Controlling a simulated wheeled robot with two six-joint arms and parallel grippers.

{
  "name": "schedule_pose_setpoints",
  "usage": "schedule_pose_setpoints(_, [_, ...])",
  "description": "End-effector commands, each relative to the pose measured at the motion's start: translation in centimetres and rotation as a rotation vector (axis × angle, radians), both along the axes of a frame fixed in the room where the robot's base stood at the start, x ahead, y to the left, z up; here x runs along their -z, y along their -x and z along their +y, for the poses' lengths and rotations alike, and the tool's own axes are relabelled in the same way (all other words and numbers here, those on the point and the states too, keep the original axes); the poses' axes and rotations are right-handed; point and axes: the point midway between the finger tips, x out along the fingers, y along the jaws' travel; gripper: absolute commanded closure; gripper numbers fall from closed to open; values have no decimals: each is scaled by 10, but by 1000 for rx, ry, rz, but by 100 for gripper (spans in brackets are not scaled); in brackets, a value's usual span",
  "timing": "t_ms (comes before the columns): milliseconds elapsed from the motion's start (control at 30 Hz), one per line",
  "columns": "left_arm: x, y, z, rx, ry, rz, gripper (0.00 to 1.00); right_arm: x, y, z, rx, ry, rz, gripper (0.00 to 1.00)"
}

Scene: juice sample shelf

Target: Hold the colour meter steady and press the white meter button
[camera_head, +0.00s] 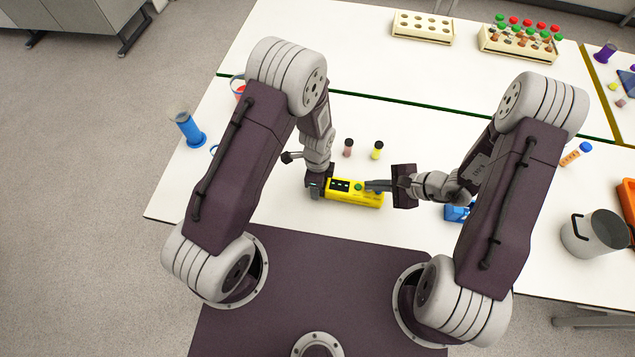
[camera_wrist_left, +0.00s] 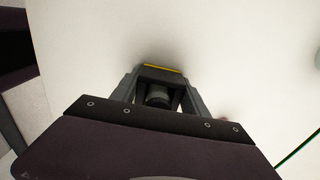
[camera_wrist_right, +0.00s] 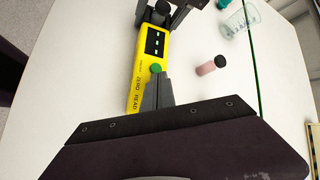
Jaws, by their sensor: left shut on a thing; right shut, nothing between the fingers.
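The yellow colour meter (camera_head: 345,199) lies on the white table, with a black panel and a green button (camera_head: 358,187) on top. In the right wrist view the meter (camera_wrist_right: 136,88) shows the words ZERO and READ along its side. My left gripper (camera_head: 316,188) is shut on the meter's left end; only a yellow edge (camera_wrist_left: 162,69) shows in the left wrist view. My right gripper (camera_head: 369,185) is shut and empty, its tips over the meter's right part beside the green button (camera_wrist_right: 156,68). I cannot tell whether the tips touch it. No white button is visible; the fingers hide part of the top.
A pink vial (camera_head: 348,148) and a yellow vial (camera_head: 377,150) stand just behind the meter. A blue cylinder (camera_head: 188,129) stands at the left. A metal pot (camera_head: 593,236) is at the right. Racks (camera_head: 423,27) stand at the back. The table between is mostly clear.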

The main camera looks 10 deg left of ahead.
Motion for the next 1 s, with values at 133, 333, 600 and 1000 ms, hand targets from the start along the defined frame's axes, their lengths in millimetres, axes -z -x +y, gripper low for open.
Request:
schedule_pose_setpoints(133, [0, 0, 0, 0, 0, -1, 100, 1, 0, 0, 0, 0, 0, 100])
schedule_pose_setpoints(333, [0, 0, 0, 0, 0, -1, 100, -1, 0, 0, 0, 0, 0, 100])
schedule_pose_setpoints(600, [0, 0, 0, 0, 0, -1, 100, -9, 0, 0, 0, 0, 1, 100])
schedule_pose_setpoints(1000, [0, 0, 0, 0, 0, -1, 100, -38, -1, 0, -1, 1, -4, 100])
